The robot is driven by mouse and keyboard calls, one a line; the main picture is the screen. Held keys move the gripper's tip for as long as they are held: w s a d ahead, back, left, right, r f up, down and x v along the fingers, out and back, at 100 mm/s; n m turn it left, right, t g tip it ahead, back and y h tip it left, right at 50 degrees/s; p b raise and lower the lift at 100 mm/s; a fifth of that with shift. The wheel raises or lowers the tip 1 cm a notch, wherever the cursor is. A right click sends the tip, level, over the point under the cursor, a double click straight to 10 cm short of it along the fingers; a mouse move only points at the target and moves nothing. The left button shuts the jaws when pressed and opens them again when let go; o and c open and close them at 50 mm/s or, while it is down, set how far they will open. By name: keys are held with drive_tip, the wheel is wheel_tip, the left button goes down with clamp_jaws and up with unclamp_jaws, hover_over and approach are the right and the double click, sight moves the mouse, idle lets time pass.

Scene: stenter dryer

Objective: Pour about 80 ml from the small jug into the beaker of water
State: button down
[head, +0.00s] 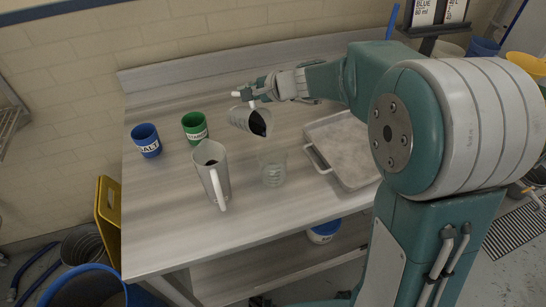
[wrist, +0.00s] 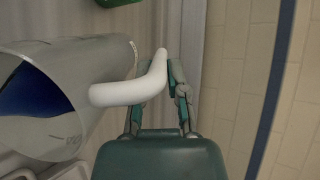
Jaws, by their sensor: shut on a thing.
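The small jug (head: 240,118) is a clear grey vessel with dark liquid inside. My gripper (head: 251,96) is shut on its white handle, and the jug hangs tilted above the bench, mouth toward the lower right. In the wrist view the jug (wrist: 105,62) lies on its side with deep blue liquid in it, and my gripper's fingers (wrist: 160,84) close around the white handle (wrist: 130,92). The clear beaker (head: 272,168) stands upright on the bench, below and slightly right of the jug's mouth. I see no stream between them.
A taller jug (head: 211,170) with a white handle stands left of the beaker. A blue SALT cup (head: 146,140) and a green cup (head: 195,127) stand behind it to the left. A grey tray (head: 345,150) lies to the right. The bench front (head: 180,235) is clear.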

drive_tip(key=shift+s+d+r+n+t+y+p, duration=0.25)
drive_tip(key=shift+s+r+t+y, duration=0.15)
drive_tip(key=shift+r+t+y, duration=0.15)
drive_tip(key=shift+s+d+r+n+t+y+p, duration=0.15)
drive_tip(key=shift+s+d+r+t+y+p, duration=0.1)
drive_tip(key=shift+s+r+t+y, duration=0.25)
idle(2.2)
drive_tip(key=shift+w+a+h, duration=0.1)
drive_tip(key=shift+w+h, duration=0.15)
drive_tip(key=shift+w, duration=0.05)
drive_tip(key=f, duration=0.1)
drive_tip(key=w+f+g+h, duration=0.1)
drive_tip(key=a+f+g+h, duration=0.1)
drive_tip(key=shift+w+a+m+g, duration=0.1)
drive_tip(key=shift+w+m+g, duration=0.15)
drive_tip(key=shift+w+m, duration=0.15)
drive_tip(key=shift+w+a+f+g+h, duration=0.1)
drive_tip(key=shift+f+g+h, duration=0.15)
drive_tip(key=shift+f+g, duration=0.15)
drive_tip(key=shift+w+a+f+g+h, duration=0.1)
drive_tip(key=shift+f+g+h, duration=0.2)
drive_tip(key=shift+f, duration=0.2)
drive_tip(key=shift+w+m, duration=0.1)
drive_tip(key=shift+m, duration=0.2)
idle(0.7)
